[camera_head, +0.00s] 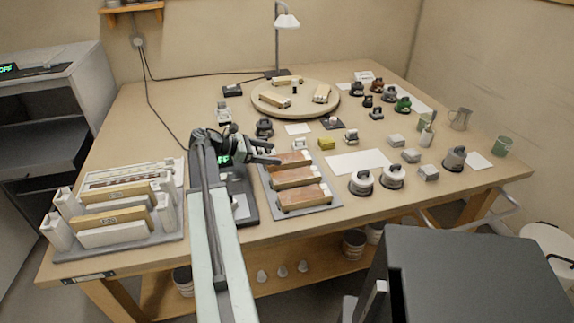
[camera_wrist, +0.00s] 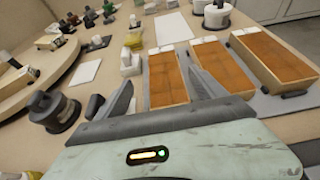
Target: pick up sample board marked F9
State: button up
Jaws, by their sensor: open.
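My gripper (camera_head: 268,153) is open and empty, above the bench at the far left end of a grey tray. In the wrist view my gripper (camera_wrist: 160,82) has its two fingers spread, with part of a brown-topped block (camera_wrist: 167,80) behind them. Several such blocks lie on the tray (camera_head: 318,209). A grey rack (camera_head: 75,246) at the bench's left holds upright boards, including a tan front board (camera_head: 112,219) and a tan board behind it (camera_head: 122,193). Both carry small labels. I cannot read any marking clearly enough to tell which board is F9.
A round turntable (camera_head: 268,105) with several wooden blocks stands at the back. A black device with a green display (camera_head: 240,200) is beside the tray. Weights, cups and small boxes crowd the right side. A white sheet (camera_head: 350,163) lies clear near the middle.

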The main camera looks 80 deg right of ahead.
aim_at(292, 157)
jog(key=x, duration=0.2)
jog(key=b+x, duration=0.1)
jog(key=x, duration=0.2)
jog(key=b+x, duration=0.1)
jog(key=x, duration=0.1)
jog(key=shift+s+a+f, duration=0.1)
jog(key=shift+s+a, duration=0.1)
jog(key=shift+s, duration=0.35)
jog(key=c, duration=1.6)
